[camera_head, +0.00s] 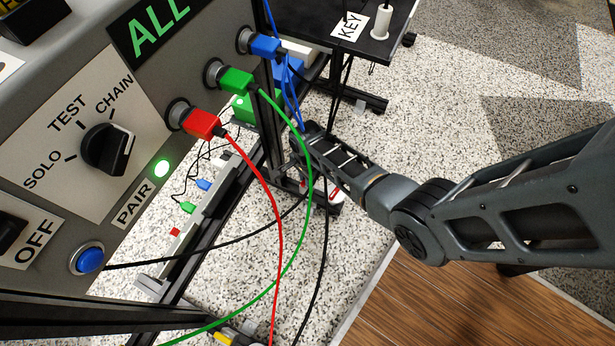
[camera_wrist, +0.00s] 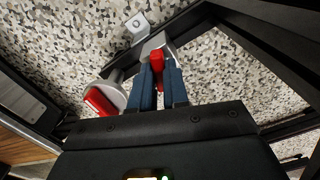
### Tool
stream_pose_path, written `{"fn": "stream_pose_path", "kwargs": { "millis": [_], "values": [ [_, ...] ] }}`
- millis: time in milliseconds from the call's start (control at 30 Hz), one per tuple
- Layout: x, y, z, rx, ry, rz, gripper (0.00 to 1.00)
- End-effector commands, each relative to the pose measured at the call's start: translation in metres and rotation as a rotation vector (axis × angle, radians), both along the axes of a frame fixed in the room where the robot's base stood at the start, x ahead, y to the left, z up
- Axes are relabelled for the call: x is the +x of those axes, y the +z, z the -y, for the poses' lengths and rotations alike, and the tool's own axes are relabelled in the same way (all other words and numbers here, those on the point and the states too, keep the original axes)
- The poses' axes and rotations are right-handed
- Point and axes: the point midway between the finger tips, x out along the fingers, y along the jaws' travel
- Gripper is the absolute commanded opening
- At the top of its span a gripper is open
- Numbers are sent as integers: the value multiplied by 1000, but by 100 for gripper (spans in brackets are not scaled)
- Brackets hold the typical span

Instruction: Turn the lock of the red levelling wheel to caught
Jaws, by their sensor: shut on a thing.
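In the wrist view, my gripper (camera_wrist: 159,76) has its two blue fingers closed on a small red lever (camera_wrist: 157,58), which stands up between the fingertips. The lever sits beside a light metal bracket below a dark frame bar. To its left is a pale round wheel (camera_wrist: 117,93) with a red block (camera_wrist: 102,102) on its side. I cannot read the lock's position. In the head view, a red and white piece (camera_head: 336,196) shows low beside my arm; my fingertips are hidden there.
The grey panel (camera_head: 60,120) with red, green and blue plugs stands at left. Red (camera_head: 278,240), green (camera_head: 308,205) and black cables hang close to my arm. A black table (camera_head: 375,35) with a KEY label is behind. Speckled floor lies open at right.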

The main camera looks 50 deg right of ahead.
Motion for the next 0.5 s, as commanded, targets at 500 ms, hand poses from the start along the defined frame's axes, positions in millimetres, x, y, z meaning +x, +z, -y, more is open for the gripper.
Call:
{"fn": "stream_pose_path", "kwargs": {
  "millis": [500],
  "values": [
    [0, 0, -1, 1, -393, -1, 0]
  ]
}}
